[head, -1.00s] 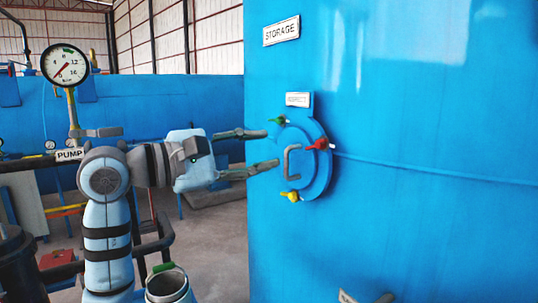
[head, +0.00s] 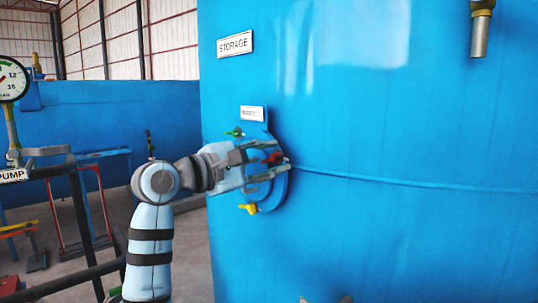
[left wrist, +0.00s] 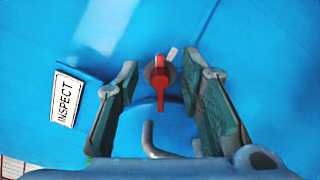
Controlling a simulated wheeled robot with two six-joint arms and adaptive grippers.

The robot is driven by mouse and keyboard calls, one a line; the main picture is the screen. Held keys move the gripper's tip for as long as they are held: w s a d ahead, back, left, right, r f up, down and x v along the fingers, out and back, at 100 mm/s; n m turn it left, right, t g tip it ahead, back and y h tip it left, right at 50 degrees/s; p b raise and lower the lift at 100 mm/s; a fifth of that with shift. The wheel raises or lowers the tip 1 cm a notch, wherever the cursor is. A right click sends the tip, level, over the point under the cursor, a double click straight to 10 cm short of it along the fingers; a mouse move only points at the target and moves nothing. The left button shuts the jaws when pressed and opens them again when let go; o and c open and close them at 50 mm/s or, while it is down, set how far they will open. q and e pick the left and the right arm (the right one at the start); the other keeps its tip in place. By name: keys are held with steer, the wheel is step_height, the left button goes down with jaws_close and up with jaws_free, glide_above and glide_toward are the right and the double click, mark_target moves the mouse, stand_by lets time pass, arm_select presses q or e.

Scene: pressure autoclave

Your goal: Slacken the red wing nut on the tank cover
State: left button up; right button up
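The red wing nut (head: 273,157) sits on the right side of the round blue tank cover (head: 272,196), and part of it is behind my gripper in the head view. In the left wrist view the red wing nut (left wrist: 160,83) stands between and just beyond my open fingers, with its stud and a pale tab beside it. My left gripper (head: 268,163) is open and empty in front of the cover; its fingers (left wrist: 160,85) do not visibly touch the nut. The cover's handle (left wrist: 155,140) shows below the nut.
A green wing nut (head: 236,132) and a yellow wing nut (head: 249,208) are also on the cover. An INSPECT label (left wrist: 66,98) is above the cover. A pipe (head: 480,35) hangs at upper right. A pressure gauge (head: 12,78) stands at far left.

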arm_select(q)
jaws_close()
steer(key=shift+n, duration=0.8)
jaws_free()
